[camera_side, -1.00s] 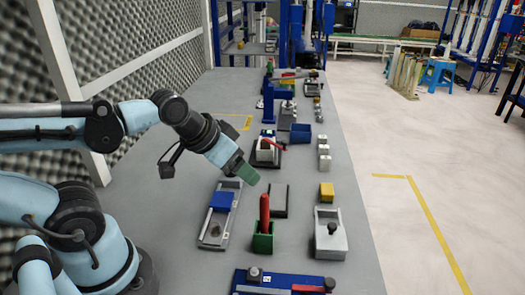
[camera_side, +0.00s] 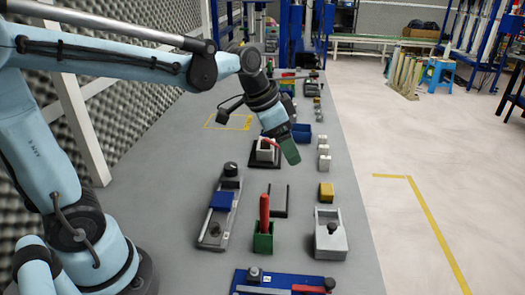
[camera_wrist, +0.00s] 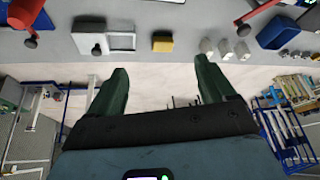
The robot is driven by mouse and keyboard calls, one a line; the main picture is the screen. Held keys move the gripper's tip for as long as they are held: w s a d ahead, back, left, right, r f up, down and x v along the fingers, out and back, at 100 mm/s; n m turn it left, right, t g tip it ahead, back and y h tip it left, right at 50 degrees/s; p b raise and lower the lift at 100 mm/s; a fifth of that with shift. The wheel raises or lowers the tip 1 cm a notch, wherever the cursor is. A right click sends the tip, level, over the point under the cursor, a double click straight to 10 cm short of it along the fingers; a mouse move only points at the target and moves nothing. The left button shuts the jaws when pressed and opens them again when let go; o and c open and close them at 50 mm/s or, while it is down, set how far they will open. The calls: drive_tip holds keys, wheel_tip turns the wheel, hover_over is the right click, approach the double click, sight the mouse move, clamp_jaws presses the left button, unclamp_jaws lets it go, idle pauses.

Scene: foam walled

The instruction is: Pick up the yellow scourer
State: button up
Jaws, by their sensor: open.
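My gripper (camera_side: 291,155) is in the air above the table, behind and to the left of the scourer in the side view. In the wrist view my gripper (camera_wrist: 162,72) has its two green fingers wide apart with nothing between them.
A grey tray (camera_side: 340,243) with a black knob stands in front of the scourer. Several small grey blocks (camera_side: 323,150) line up behind it. A green holder (camera_side: 263,243) with a red handle (camera_side: 264,208) stands to the left. A blue bin (camera_side: 300,133) is farther back.

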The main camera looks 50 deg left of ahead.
sight(327, 189)
drive_tip(key=w+d+f+m+g+h, duration=0.1)
drive_tip(key=w+f+m, duration=0.3)
drive_tip(key=w, duration=0.4)
drive_tip(key=x, duration=1.1)
drive_tip(key=shift+s+d+f, duration=0.2)
drive_tip(key=shift+d+f, duration=0.15)
drive_tip(key=shift+d, duration=0.05)
drive_tip(key=c, duration=1.1)
drive_tip(key=shift+r, duration=0.15)
drive_tip(key=shift+c, duration=0.2)
wheel_tip(327, 189, up, 4)
drive_tip(key=shift+r, duration=0.1)
drive_tip(key=s+d+r, duration=0.6)
drive_tip(key=s+d, duration=0.1)
drive_tip(key=d, duration=0.2)
drive_tip(key=shift+r, duration=0.25)
drive_tip(key=shift+s+d, duration=0.1)
